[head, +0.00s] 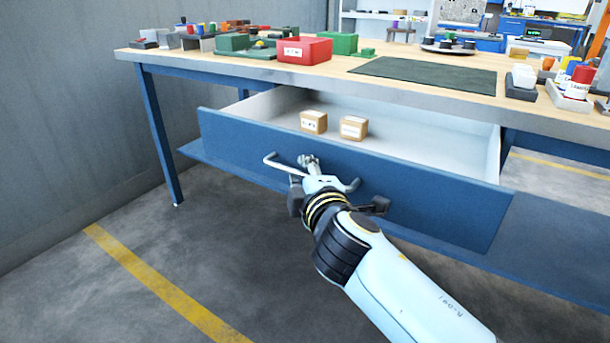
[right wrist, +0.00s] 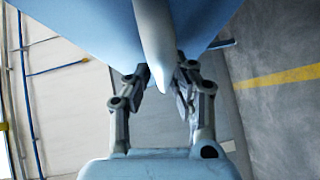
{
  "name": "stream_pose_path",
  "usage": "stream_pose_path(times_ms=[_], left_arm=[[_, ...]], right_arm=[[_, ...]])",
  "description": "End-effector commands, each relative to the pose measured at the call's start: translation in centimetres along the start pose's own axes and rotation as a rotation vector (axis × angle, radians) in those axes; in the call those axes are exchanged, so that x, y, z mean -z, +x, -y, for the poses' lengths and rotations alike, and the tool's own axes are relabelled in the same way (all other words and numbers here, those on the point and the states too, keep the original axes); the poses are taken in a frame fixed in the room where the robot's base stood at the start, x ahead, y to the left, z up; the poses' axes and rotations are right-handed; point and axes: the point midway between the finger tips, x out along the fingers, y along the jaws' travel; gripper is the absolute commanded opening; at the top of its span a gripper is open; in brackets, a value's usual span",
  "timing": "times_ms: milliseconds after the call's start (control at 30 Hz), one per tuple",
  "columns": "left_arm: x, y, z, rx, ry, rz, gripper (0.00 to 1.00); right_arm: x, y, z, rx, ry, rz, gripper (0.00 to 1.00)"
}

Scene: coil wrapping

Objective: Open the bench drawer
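The bench drawer (head: 235,135) has a blue front and pale inside, and it stands well out from under the bench top. Two small labelled cardboard boxes, a left one (head: 313,122) and a right one (head: 353,128), lie in it. My right gripper (head: 309,163) is at the grey bar handle (head: 279,166) on the drawer front. In the right wrist view the handle (right wrist: 154,42) passes between the two fingers (right wrist: 166,76), which close in on it from both sides. My arm hides part of the handle. My left gripper is not in view.
The wooden bench top (head: 330,68) carries a red box (head: 304,50), green boxes, a dark green mat (head: 430,74) and several bottles at the right. A blue lower shelf (head: 215,160) runs below the drawer. The floor in front is clear, with a yellow line (head: 165,285).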

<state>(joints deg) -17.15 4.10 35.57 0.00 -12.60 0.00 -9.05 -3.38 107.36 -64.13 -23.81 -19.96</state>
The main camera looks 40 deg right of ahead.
Motion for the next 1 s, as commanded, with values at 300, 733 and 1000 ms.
stream_pose_path(times_ms=[300,733,1000], left_arm=[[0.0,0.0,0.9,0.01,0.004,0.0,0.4],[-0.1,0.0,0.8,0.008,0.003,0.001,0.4],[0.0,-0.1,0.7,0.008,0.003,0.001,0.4]], right_arm=[[-0.1,0.0,0.2,0.005,-0.002,0.002,0.34],[1.0,-0.8,-6.7,-0.01,0.001,-0.001,0.49],[1.5,-1.3,-10.2,-0.016,-0.008,-0.002,0.65]])
